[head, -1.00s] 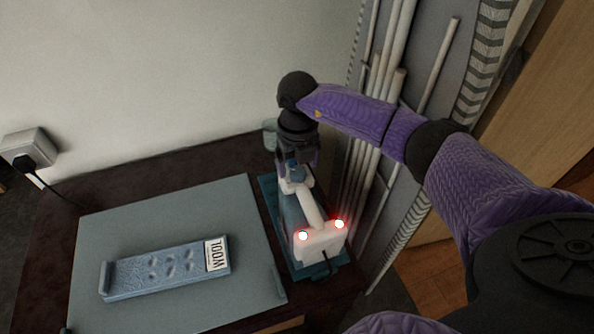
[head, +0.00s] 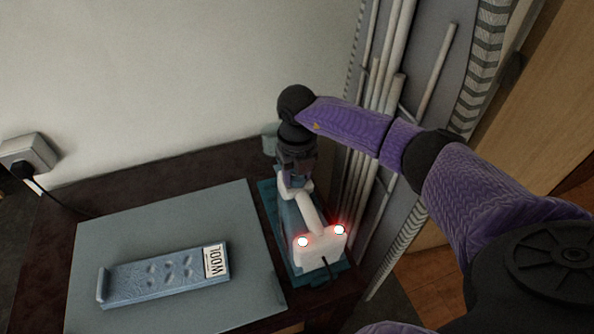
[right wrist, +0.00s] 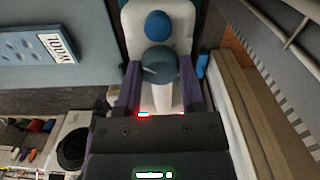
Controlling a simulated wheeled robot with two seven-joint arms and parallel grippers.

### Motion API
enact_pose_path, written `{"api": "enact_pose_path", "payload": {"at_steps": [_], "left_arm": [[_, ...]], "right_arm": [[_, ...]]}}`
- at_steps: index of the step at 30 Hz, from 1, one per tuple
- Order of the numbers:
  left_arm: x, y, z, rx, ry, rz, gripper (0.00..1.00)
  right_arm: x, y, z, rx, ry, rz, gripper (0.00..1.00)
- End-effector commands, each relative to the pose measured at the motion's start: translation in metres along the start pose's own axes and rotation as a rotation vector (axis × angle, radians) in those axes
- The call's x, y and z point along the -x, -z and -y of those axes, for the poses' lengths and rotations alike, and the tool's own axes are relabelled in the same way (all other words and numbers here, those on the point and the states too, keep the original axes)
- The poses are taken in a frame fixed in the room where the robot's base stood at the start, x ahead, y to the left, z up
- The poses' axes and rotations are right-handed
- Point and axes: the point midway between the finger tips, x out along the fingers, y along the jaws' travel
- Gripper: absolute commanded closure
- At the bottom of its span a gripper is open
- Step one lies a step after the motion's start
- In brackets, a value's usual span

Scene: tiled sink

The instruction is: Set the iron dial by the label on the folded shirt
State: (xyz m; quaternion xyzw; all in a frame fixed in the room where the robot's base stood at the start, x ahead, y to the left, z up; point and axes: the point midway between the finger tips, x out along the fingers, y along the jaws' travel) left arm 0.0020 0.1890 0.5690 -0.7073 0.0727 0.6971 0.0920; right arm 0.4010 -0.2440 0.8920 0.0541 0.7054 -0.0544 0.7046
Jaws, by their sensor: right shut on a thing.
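The iron (head: 312,218), white and blue with two red lights at its near end, rests on a teal stand (head: 335,270) at the board's right. My right gripper (head: 297,180) reaches down on its far part from above. In the right wrist view the gripper (right wrist: 160,85) is shut on the dark blue round dial (right wrist: 161,66), whose white mark points left and slightly up. A blue round knob (right wrist: 158,24) lies beyond it. The folded blue shirt (head: 150,283) lies on the board, with a white label (head: 215,261) reading WOOL. The dial's setting marks cannot be read.
The grey-blue board (head: 130,225) covers much of the dark table (head: 50,250). A wall socket with a plug (head: 25,158) is at left. A glass (head: 269,138) stands behind the iron. White pipes (head: 385,90) rise close to the iron's right.

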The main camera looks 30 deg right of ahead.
Motion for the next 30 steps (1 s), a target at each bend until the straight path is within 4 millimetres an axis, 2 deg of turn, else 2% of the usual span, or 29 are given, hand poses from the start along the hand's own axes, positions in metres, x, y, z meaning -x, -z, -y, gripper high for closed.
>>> {"api": "enact_pose_path", "payload": {"at_steps": [8,21,30], "left_arm": [[0.011,0.005,0.0,0.001,0.0,-0.012,0.41],[0.039,0.013,-0.004,-0.001,-0.006,-0.03,0.41],[0.052,0.014,-0.004,0.0,-0.005,-0.031,0.41]], "right_arm": [[0.003,0.0,0.0,-0.121,-0.001,0.002,1.0],[0.004,-0.001,0.001,-0.493,0.0,0.003,1.0],[0.003,0.0,0.001,-0.689,-0.001,0.002,1.0]]}}
